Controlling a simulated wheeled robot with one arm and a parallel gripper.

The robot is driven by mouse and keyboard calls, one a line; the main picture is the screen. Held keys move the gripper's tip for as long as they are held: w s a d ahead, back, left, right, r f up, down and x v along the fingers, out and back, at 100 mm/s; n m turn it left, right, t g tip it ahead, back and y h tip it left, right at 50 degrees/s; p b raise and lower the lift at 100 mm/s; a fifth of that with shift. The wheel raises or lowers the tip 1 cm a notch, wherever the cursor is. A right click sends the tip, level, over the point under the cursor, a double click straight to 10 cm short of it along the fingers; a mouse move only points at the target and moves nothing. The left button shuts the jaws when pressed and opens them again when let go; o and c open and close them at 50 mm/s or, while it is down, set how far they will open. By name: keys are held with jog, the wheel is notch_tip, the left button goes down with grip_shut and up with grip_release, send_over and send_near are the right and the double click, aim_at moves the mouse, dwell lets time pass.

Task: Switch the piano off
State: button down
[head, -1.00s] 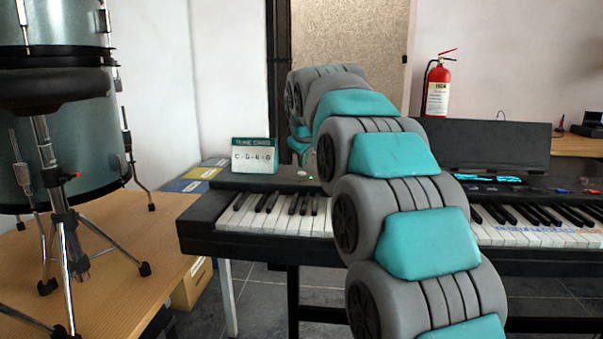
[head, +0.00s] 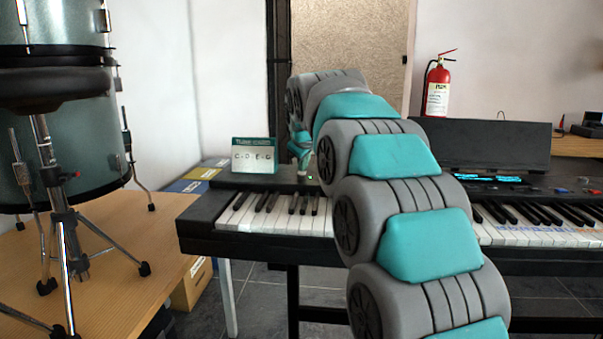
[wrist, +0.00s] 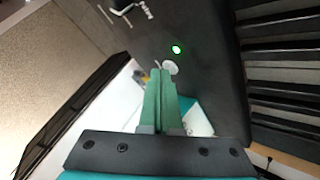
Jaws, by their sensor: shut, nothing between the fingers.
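The black piano (head: 245,243) stands across the middle of the head view, partly hidden behind my arm. In the wrist view, a round pale button (wrist: 171,66) sits on its dark top panel, with a lit green light (wrist: 177,49) beside it. My gripper (wrist: 165,74) is shut and empty, with its green fingertips at the near edge of the button. I cannot tell whether they touch it. In the head view, my gripper (head: 303,165) is low over the panel's left part and hides the button.
A tune card (head: 254,157) stands on the piano's top, just left of my gripper. A lit display (head: 490,178) is on the right of the panel. Drums (head: 65,150) stand on a wooden table (head: 130,260) at left. A fire extinguisher (head: 438,88) hangs on the back wall.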

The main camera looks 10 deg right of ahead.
dwell(0.3)
jog(key=shift+r+p, duration=0.45)
jog(key=shift+r, duration=0.1)
notch_tip(320, 180, up, 6)
jog(key=p, duration=0.3)
dwell(0.4)
